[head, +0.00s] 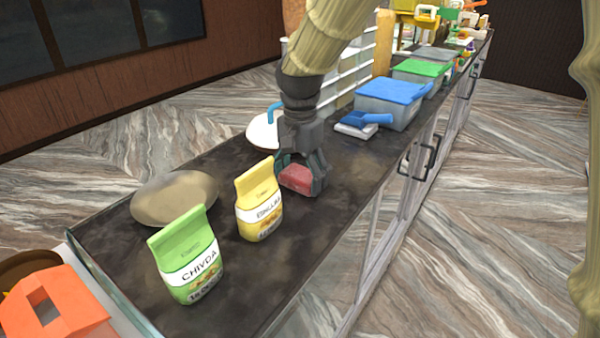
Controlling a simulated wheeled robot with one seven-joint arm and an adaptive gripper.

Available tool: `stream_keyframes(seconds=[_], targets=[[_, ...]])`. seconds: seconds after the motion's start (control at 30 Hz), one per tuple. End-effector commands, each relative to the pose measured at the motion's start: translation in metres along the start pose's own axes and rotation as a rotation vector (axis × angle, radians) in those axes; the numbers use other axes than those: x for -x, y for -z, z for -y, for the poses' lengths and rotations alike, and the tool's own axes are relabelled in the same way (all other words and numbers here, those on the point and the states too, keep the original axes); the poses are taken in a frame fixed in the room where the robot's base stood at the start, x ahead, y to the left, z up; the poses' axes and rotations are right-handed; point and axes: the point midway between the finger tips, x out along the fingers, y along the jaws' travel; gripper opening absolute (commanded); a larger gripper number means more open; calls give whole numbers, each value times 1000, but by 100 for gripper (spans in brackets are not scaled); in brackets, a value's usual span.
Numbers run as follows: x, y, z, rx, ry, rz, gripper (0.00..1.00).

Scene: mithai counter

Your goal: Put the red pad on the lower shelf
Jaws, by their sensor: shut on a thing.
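The red pad (296,179) is a small red block in the head view, at the middle of the dark counter. My gripper (302,180) points down from above and is shut on the red pad, with a finger on either side of it. The pad is at or just above the counter top; I cannot tell whether it touches. White shelves (345,72) show behind my arm, partly hidden by it. I cannot tell which of them is the lower shelf.
A yellow packet (259,205) and a green Chivda packet (186,262) stand left of my gripper. A round plate (174,197) lies behind them. A blue scoop (366,119) and a blue-lidded box (391,100) are to the right. An orange box (58,312) is at front left.

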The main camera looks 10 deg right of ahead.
Motion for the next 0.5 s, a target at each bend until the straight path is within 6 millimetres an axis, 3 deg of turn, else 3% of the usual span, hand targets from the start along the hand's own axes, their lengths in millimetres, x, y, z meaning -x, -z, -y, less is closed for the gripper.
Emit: stream_keyframes(seconds=[0.4,0.43,0.5], targets=[[-5,0,0,0,-1,0,45],[-5,0,0,0,-1,0,85],[-5,0,0,0,0,0,98]])
